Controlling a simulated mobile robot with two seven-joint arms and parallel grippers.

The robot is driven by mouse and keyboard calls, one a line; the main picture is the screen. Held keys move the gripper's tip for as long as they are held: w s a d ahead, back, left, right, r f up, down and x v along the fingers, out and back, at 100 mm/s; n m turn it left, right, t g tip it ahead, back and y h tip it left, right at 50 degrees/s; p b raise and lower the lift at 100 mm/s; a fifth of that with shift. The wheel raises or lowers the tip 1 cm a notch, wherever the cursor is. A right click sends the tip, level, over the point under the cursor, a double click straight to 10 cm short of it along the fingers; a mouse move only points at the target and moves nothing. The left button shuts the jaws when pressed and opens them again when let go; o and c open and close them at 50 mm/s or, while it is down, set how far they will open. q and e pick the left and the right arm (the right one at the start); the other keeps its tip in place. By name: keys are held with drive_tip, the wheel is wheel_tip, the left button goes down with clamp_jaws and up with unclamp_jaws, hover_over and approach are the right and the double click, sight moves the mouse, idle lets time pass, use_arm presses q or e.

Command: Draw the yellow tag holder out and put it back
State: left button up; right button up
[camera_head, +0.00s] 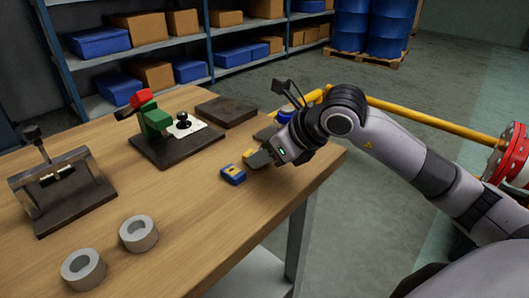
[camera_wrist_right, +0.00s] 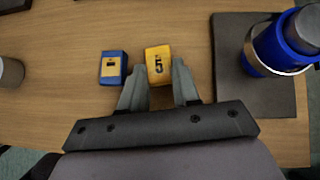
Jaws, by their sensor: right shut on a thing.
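The yellow tag holder (camera_wrist_right: 158,62), a small block marked with a black 5, sits between the fingertips of my right gripper (camera_wrist_right: 158,85) in the right wrist view. My right gripper is shut on it. In the head view only part of the yellow holder (camera_head: 248,155) shows beside my right gripper (camera_head: 257,160), near the table's right edge. A blue block (camera_head: 233,175) with a yellow face lies apart from the holder. In the wrist view this blue block (camera_wrist_right: 113,68) is just left of the fingers. My left gripper is not in view.
A blue cylinder (camera_wrist_right: 278,45) stands on a dark plate (camera_wrist_right: 235,80) right of the fingers. A green and red clamp (camera_head: 152,117), a dark metal fixture (camera_head: 65,190) and two grey rings (camera_head: 83,269) (camera_head: 138,233) stand on the wooden table (camera_head: 190,215). Its near right part is clear.

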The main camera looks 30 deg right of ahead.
drive_tip(key=shift+f+b, duration=0.2)
drive_tip(key=shift+b, duration=0.15)
idle(0.4)
drive_tip(key=o, duration=0.9)
drive_tip(key=shift+o, duration=0.2)
drive_tip(key=shift+r, duration=0.1)
drive_tip(key=shift+p+v, duration=0.35)
drive_tip(key=shift+v, duration=2.1)
wheel_tip(320, 180, up, 8)
drive_tip(key=p, duration=0.5)
drive_tip(key=shift+p, duration=0.4)
drive_tip(key=shift+s, duration=0.1)
